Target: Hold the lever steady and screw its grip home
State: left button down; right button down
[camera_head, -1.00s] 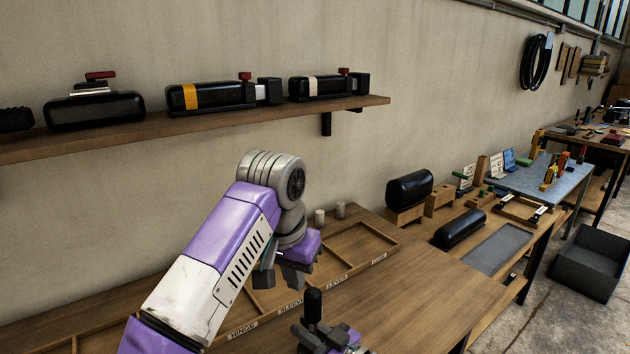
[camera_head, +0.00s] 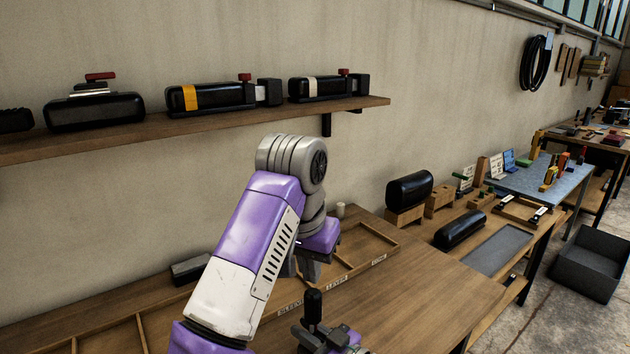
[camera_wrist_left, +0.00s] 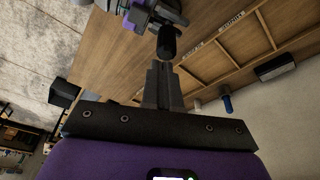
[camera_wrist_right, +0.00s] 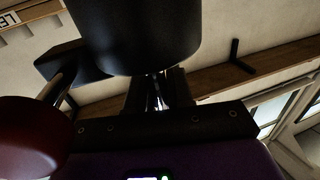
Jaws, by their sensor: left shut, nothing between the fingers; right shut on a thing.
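The black cylindrical grip (camera_head: 313,306) stands upright at the bottom of the head view, just above my right gripper (camera_head: 325,342). It shows large at the top of the right wrist view (camera_wrist_right: 135,35). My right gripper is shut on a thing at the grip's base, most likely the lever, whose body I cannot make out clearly. My left gripper (camera_head: 309,272) is shut and empty just above the grip. In the left wrist view its fingertips (camera_wrist_left: 160,68) point at the grip (camera_wrist_left: 167,42); whether they touch is unclear. A thin rod and dark red rounded piece (camera_wrist_right: 28,138) show beside my right gripper.
A wooden tray (camera_head: 393,246) with labelled compartments lies behind, partly hidden by my left arm. A grey block (camera_head: 190,268) and a pale cylinder (camera_head: 340,210) are near it. The bare tabletop (camera_head: 430,300) is clear at right. A shelf (camera_head: 372,103) with black assemblies hangs above.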

pick_arm(q)
jog(key=shift+f, duration=3.5)
jog(key=shift+w, duration=0.1)
jog(key=shift+a, duration=0.2)
jog(key=shift+w+a, duration=0.35)
jog(key=shift+a, duration=0.5)
jog(key=shift+w+a+f, duration=0.1)
jog(key=shift+w+a, duration=0.1)
jog(key=shift+a, duration=0.05)
jog(key=shift+s, duration=0.1)
send_near(309, 298)
jog(key=shift+a+f, duration=0.65)
jog(key=shift+a, duration=0.05)
